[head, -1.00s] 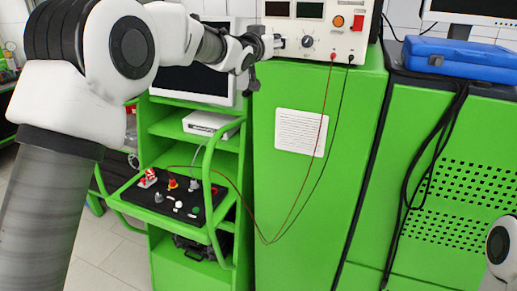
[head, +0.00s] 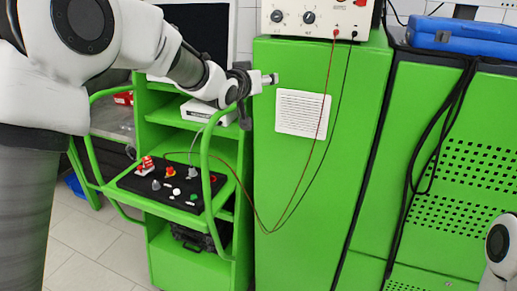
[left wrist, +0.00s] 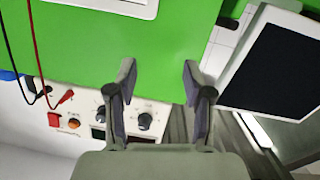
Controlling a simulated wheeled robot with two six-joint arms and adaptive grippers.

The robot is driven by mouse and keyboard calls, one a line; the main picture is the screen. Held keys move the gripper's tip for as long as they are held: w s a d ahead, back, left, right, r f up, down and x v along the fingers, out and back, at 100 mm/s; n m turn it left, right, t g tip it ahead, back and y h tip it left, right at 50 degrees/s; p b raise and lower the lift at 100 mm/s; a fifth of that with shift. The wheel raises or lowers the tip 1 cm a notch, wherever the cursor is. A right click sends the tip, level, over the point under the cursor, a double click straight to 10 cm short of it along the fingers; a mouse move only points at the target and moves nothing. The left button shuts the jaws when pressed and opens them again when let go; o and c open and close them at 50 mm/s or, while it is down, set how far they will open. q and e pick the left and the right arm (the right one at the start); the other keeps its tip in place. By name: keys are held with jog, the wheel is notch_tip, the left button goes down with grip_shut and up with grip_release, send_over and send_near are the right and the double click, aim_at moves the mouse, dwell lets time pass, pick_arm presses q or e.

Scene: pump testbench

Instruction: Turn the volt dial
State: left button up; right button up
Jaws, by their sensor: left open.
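The white power supply (head: 330,12) stands on the green cabinet, cut off by the top edge of the head view. It has two dark round dials on its front, a left dial (head: 276,15) and a right dial (head: 309,17); their labels are too small to read. In the left wrist view both show upside down, the left dial (left wrist: 145,121) and the right dial (left wrist: 100,112). My left gripper (head: 270,79) is below the dials, in front of the cabinet, apart from them. Its fingers (left wrist: 158,75) are open and empty. My right gripper is out of view.
A red and a black cable hang from the supply's red plug (head: 336,34) and black plug (head: 354,35). A green trolley (head: 190,105) with a raised rail stands left of the cabinet (head: 290,190). A blue case (head: 455,35) lies at the upper right.

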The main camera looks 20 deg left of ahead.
pick_arm(q)
notch_tip(320, 180, down, 18)
jog(key=s+g+b, duration=0.1)
jog(key=s+g, duration=0.1)
jog(key=g, duration=0.1)
jog(key=shift+s+f+b, duration=0.2)
jog(key=shift+s+b, duration=0.1)
jog(key=shift+s, duration=0.05)
jog(key=shift+d, duration=0.1)
